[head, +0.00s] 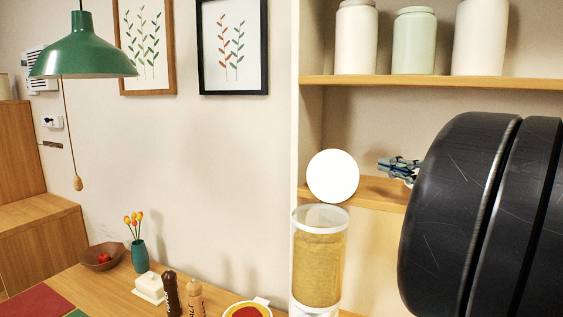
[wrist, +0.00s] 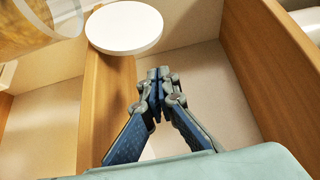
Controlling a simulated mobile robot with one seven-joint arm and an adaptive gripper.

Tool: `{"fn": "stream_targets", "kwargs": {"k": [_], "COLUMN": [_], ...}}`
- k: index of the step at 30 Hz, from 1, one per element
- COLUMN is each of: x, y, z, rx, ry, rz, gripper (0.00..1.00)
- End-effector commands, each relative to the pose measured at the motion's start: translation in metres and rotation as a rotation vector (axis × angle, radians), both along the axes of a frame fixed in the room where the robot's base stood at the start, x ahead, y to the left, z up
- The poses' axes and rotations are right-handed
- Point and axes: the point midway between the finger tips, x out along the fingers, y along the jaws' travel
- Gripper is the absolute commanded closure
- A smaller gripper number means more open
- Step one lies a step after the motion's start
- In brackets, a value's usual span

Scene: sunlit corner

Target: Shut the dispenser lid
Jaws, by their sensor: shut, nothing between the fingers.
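The dispenser (head: 318,262) is a clear upright cylinder with golden contents, at the lower middle of the head view. Its round white lid (head: 332,176) stands raised above the rim, its face toward the head camera, so it is open. In the wrist view the dispenser (wrist: 25,38) is at the top left and the lid (wrist: 124,28) at the top centre. My gripper (head: 383,165) is to the right of the lid in the head view, fingers pointing left. In the wrist view my gripper (wrist: 158,75) is shut and empty, its tips just below and right of the lid. I cannot tell the gap's depth.
A wooden shelf (head: 375,191) lies behind the lid, and an upper shelf (head: 430,82) holds several canisters. The table (head: 115,286) at lower left holds a butter dish (head: 150,286), two mills, a vase and a bowl. My dark arm link hides the right side.

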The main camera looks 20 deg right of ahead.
Motion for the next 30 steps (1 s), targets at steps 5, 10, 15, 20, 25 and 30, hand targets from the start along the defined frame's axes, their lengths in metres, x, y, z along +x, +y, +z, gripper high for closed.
{"fn": "stream_targets", "kwargs": {"k": [5, 10, 15, 20, 25, 30], "x": [0.018, 0.034, 0.051, 0.065, 0.075, 0.079], "y": [0.005, 0.009, 0.013, 0.017, 0.019, 0.020], "z": [0.001, 0.000, 0.000, 0.000, 0.000, 0.000], "rx": [0.001, 0.002, 0.001, 0.001, 0.001, 0.000], "ry": [0.001, 0.002, 0.002, 0.002, 0.003, 0.002], "rz": [0.003, 0.002, 0.003, 0.002, 0.002, 0.001], "gripper": [1.00, 1.00, 1.00, 1.00, 1.00, 1.00]}}
